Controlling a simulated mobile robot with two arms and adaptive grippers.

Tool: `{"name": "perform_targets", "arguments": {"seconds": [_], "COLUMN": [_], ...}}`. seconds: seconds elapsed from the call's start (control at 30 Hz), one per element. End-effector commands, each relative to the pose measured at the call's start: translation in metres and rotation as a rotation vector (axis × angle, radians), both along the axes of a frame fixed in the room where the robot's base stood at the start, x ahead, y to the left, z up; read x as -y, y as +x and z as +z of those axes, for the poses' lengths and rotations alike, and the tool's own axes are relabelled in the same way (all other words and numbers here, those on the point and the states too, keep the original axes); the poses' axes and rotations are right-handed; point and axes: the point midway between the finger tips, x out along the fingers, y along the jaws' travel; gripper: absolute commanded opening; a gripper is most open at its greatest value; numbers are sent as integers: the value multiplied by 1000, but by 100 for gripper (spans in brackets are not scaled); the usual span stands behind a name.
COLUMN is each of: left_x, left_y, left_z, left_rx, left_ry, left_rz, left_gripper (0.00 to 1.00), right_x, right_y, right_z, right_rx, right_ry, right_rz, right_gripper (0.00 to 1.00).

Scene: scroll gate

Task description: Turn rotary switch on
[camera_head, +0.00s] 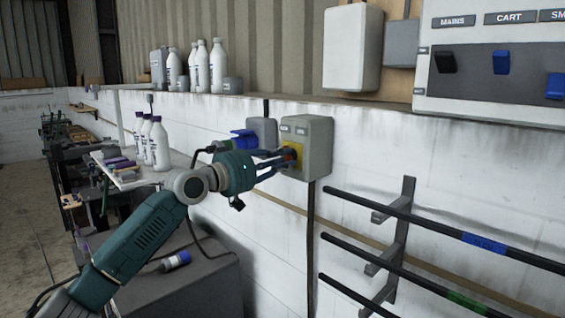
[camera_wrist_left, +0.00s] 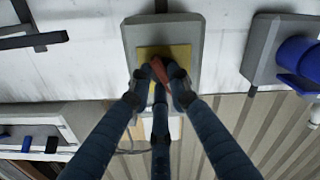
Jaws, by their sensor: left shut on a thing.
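The rotary switch is a red knob (camera_wrist_left: 158,70) on a yellow plate (camera_wrist_left: 178,54) on the front of a grey box (camera_head: 318,140) on the white wall. In the head view the red of the knob shows only in part behind the fingers. My left gripper (camera_head: 284,158) reaches the box from the left. In the left wrist view my left gripper (camera_wrist_left: 160,78) has its dark fingers around the red knob and is shut on it. The knob sits at a tilt in that view. My right gripper is in neither view.
A grey socket box with a blue cover (camera_head: 243,139) is left of the switch box. Black rack bars (camera_head: 420,219) stick out at lower right. A panel with switches (camera_head: 490,85) and a white box (camera_head: 352,48) are above. White bottles (camera_head: 218,66) stand on the ledge.

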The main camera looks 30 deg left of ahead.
Motion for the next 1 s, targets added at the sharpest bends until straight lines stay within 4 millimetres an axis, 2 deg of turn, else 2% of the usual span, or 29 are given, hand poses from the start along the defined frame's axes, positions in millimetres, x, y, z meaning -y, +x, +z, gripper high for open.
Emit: {"name": "perform_targets", "arguments": {"seconds": [1.0], "left_x": [-4], "left_y": [2], "left_z": [-6], "left_rx": [309], "left_ry": [887], "left_rz": [0], "left_gripper": [0], "right_x": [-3], "right_y": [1], "right_z": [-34], "right_rx": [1], "right_ry": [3], "right_rz": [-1], "right_gripper": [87]}}
